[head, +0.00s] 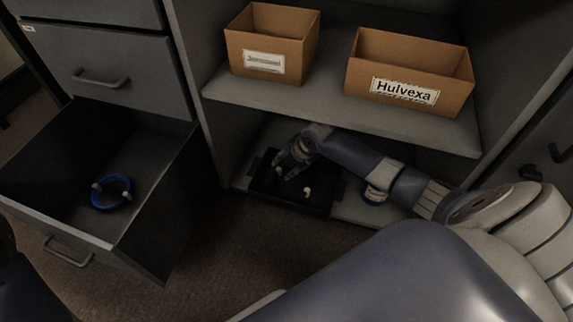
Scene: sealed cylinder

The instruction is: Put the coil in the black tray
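A blue coil (111,206) with two pale bands lies in the open drawer at the left. The black tray (318,203) is on the low shelf in the middle. My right gripper (285,172) reaches in from the right and is low over the tray's left part. Its fingers are dark and small against the tray, so I cannot tell how far apart they are. Small pale pieces (307,191) show in the tray by the gripper; I cannot tell whether they belong to a dark object. My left gripper is out of view.
Two cardboard boxes, one with an unreadable label (263,62) and one labelled Hulvexa (404,91), stand on the shelf (330,112) above the tray. The open drawer (140,200) juts out at the left. Carpet (220,245) in front is clear.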

